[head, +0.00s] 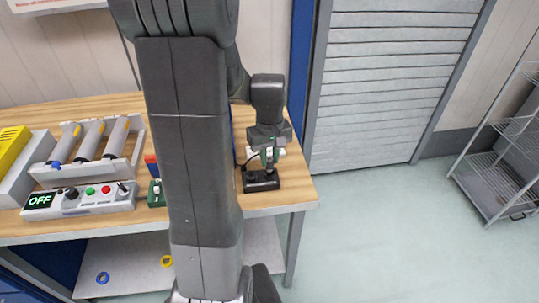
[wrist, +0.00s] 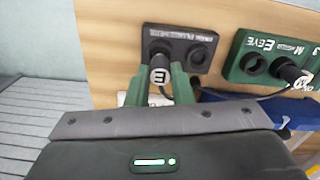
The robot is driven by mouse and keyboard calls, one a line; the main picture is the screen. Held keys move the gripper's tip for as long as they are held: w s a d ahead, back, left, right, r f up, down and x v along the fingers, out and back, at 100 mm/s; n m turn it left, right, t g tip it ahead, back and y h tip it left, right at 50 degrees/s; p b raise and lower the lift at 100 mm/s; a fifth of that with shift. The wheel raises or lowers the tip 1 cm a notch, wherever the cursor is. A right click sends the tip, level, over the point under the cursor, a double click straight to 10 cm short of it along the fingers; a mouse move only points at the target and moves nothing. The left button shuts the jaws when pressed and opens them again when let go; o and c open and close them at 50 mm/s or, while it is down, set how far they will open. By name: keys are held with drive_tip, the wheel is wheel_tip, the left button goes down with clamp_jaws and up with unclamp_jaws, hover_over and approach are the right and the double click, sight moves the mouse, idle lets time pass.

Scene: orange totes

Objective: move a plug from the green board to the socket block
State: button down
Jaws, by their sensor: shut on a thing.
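The black socket block (head: 262,184) stands near the right end of the table, below my gripper (head: 269,156). In the wrist view the socket block (wrist: 206,63) shows an open round socket on the right. My gripper's green fingers are shut on a plug (wrist: 160,74) marked "E", in front of the block's left socket. The plug lines up with that socket, but I cannot tell how deep it sits. The green board also shows in the head view (head: 154,200), partly behind my arm.
A control box (head: 100,200) with an "OFF" display and a rack of grey cylinders (head: 85,170) stand on the table's left. A cable (wrist: 236,96) trails right from the held plug. A wire shelf (head: 500,150) stands at the far right; floor between is clear.

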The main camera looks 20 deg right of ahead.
drive_tip(key=shift+f, duration=0.15)
drive_tip(key=shift+f+b, duration=0.7)
drive_tip(key=shift+f, duration=0.25)
idle(0.6)
drive_tip(key=c, duration=1.2)
unclamp_jaws()
drive_tip(key=shift+r, duration=0.1)
wheel_tip(320, 180, up, 14)
drive_tip(key=shift+f, duration=0.2)
drive_tip(key=shift+f, duration=0.1)
